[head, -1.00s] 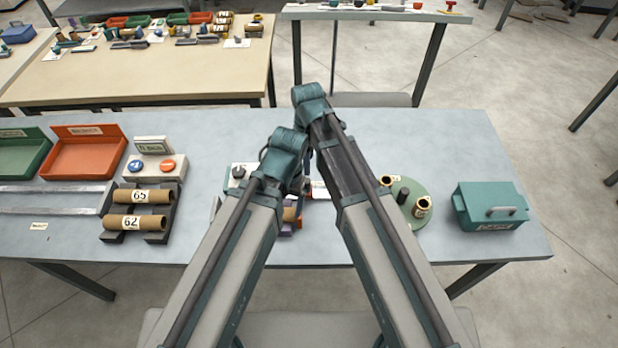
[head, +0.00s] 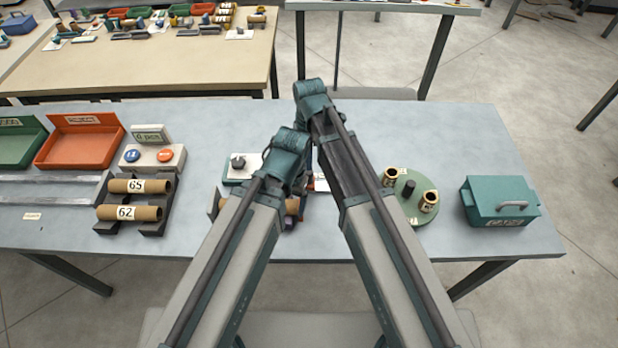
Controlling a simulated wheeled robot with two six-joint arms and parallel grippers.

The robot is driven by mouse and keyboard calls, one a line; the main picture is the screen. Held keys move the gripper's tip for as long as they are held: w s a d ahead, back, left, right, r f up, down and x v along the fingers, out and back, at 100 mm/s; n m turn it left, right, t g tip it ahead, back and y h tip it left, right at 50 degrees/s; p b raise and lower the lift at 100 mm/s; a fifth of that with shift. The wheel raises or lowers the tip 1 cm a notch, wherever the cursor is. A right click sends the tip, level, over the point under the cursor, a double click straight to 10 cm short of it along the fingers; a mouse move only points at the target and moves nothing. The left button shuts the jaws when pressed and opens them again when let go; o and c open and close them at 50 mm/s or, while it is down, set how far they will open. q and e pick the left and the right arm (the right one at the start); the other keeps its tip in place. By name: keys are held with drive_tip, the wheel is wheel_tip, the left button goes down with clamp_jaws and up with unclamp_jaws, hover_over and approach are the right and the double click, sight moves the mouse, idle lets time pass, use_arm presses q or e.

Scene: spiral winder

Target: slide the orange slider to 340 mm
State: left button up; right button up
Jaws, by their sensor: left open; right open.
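The winder on the bench is mostly hidden behind my two forearms. Only a grey end plate (head: 215,202) and part of a brown tube (head: 292,206) show beside my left arm. I cannot make out the orange slider or its scale now. My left gripper (head: 298,183) is low over the winder area, its jaws largely covered by its wrist. My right gripper (head: 314,150) is just above it in the picture, its jaws hidden behind its arm. Both are open, and I see nothing held.
At left are an orange tray (head: 80,145), a button box (head: 150,158) and two tubes marked 65 (head: 125,186) and 62 (head: 115,213) on a rack. A green turntable (head: 410,215) with tubes and a teal box (head: 500,203) stand at right.

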sight(309, 172)
use_arm(q)
wheel_tip(309, 172, down, 9)
drive_tip(key=b, duration=0.7)
drive_tip(key=shift+r, duration=0.2)
use_arm(e)
wheel_tip(309, 172, down, 9)
drive_tip(key=shift+r, duration=0.2)
drive_tip(key=shift+r, duration=0.1)
clamp_jaws()
